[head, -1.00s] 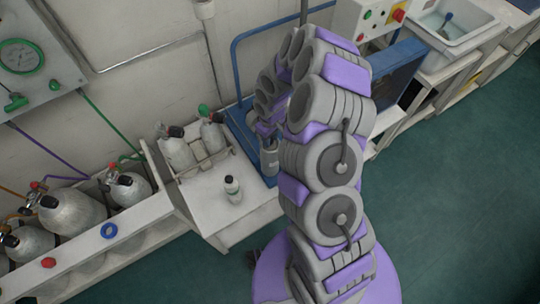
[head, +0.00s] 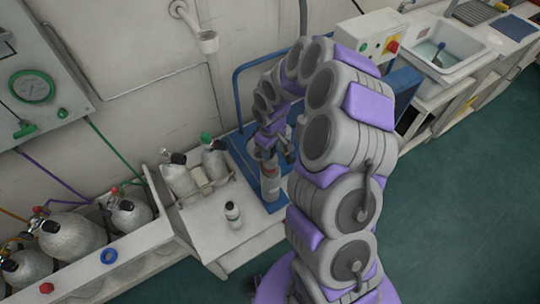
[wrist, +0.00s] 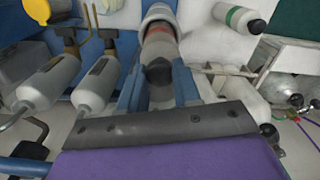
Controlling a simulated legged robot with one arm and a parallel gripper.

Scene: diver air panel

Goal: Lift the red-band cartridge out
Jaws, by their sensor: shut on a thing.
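The red-band cartridge (wrist: 160,48) is a pale cylinder with a reddish band and a dark knob at the near end. In the wrist view it lies between the two fingers of my gripper (wrist: 158,85), which is shut on it. Its far end is at a grey round housing (wrist: 157,13); I cannot tell how much of it is still inside. In the head view my gripper (head: 272,148) is above the grey housing (head: 270,189), with a reddish part of the cartridge (head: 270,171) showing at its top.
A small white bottle (head: 233,214) stands on the bench (head: 210,232) left of the housing. Two white cylinders with valves (head: 178,178) stand behind it. A blue tubular frame (head: 238,95) rises behind my gripper. A control box (head: 370,42) and sink (head: 448,50) are to the right.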

